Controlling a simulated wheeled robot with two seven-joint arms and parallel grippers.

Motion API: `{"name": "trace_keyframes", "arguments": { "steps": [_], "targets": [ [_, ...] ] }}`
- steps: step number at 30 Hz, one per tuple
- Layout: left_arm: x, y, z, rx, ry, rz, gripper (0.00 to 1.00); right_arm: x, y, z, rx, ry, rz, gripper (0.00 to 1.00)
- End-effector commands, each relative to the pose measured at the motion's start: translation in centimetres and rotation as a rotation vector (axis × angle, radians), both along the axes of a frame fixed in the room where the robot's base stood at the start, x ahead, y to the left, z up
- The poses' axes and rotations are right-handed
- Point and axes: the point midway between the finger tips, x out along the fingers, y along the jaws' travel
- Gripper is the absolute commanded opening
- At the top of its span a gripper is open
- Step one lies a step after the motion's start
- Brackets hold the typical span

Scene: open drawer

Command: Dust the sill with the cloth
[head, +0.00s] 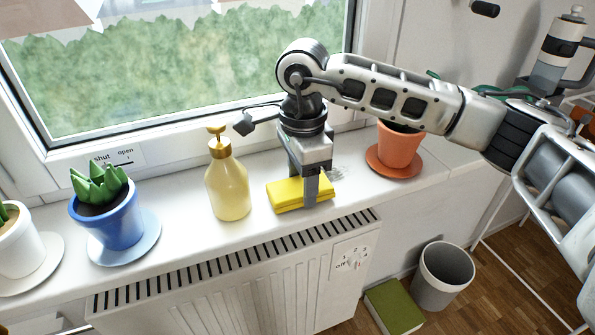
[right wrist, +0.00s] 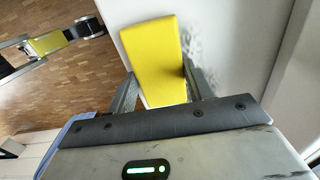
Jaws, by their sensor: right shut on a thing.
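A folded yellow cloth (head: 285,196) lies on the white window sill (head: 150,262). My right gripper (head: 311,190) points down from above and is shut on the cloth. In the right wrist view the cloth (right wrist: 157,60) sits between the two fingers (right wrist: 160,90). Faint grey dust (head: 338,172) shows on the sill just right of the gripper, and a grey smudged patch also shows beside the cloth in the right wrist view (right wrist: 200,55). My left gripper is not in view.
A yellow pump bottle (head: 229,188) stands left of the cloth. A blue pot (head: 108,218) and a white pot (head: 17,245) are farther left; a terracotta pot (head: 399,148) is right. Below are a radiator (head: 240,285), a grey bin (head: 442,277) and a green box (head: 394,307).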

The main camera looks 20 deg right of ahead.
Motion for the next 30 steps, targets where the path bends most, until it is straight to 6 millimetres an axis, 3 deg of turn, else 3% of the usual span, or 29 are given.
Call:
{"name": "trace_keyframes", "arguments": {
  "steps": [6,21,30],
  "targets": [
    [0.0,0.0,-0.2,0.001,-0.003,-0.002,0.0,-1.3,-0.1,-0.2,0.0,0.0,0.0,0.34],
    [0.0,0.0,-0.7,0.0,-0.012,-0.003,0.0,-1.3,-2.4,-0.5,0.0,-0.001,0.0,0.34],
    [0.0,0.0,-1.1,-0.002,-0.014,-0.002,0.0,0.9,-2.2,-0.7,0.001,-0.002,-0.001,0.34]
  ]
}}
